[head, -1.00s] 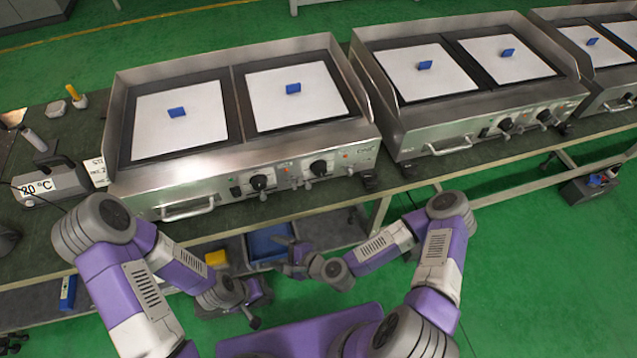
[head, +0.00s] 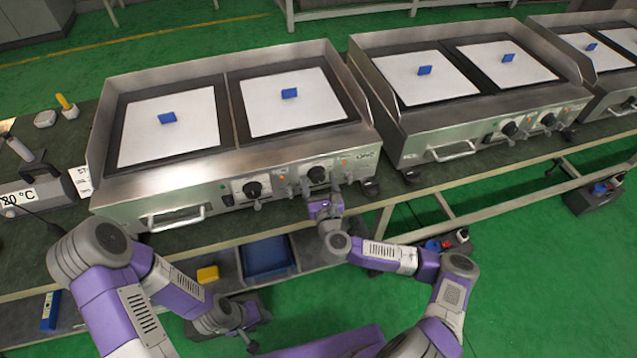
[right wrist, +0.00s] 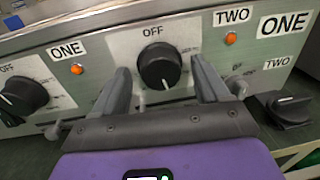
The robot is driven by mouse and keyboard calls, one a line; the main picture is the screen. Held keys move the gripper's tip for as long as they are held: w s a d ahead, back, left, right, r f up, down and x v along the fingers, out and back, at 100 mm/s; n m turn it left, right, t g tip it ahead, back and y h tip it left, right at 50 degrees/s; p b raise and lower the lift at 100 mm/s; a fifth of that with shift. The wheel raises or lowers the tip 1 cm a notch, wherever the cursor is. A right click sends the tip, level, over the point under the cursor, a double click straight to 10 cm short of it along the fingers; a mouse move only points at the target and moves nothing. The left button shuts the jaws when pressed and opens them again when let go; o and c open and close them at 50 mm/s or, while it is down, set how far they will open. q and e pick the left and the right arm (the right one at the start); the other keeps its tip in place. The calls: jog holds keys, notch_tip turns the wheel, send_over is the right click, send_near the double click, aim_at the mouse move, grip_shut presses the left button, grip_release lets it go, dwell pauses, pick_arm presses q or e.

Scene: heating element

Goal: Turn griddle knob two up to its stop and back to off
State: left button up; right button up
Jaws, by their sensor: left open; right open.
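The near griddle (head: 225,165) has two black knobs on its front panel. The right one, a round black knob (right wrist: 160,65) under an OFF mark, sits between the spread fingers of my right gripper (right wrist: 160,72). A TWO label (right wrist: 232,16) with an orange lamp is to its right. A pale line shows low on the knob's face. In the head view my right gripper (head: 321,193) is at this knob (head: 317,174), open, with no clear contact visible. My left gripper (head: 250,325) is low in front of the bench, open and empty.
The left knob (head: 253,189) is beside a ONE label (right wrist: 67,51). A metal handle (head: 173,218) projects at the griddle's left front. A blue bin (head: 267,258) is on the lower shelf.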

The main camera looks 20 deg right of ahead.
jog(key=shift+w, duration=0.3)
jog(key=c, duration=1)
jog(key=shift+c, duration=0.2)
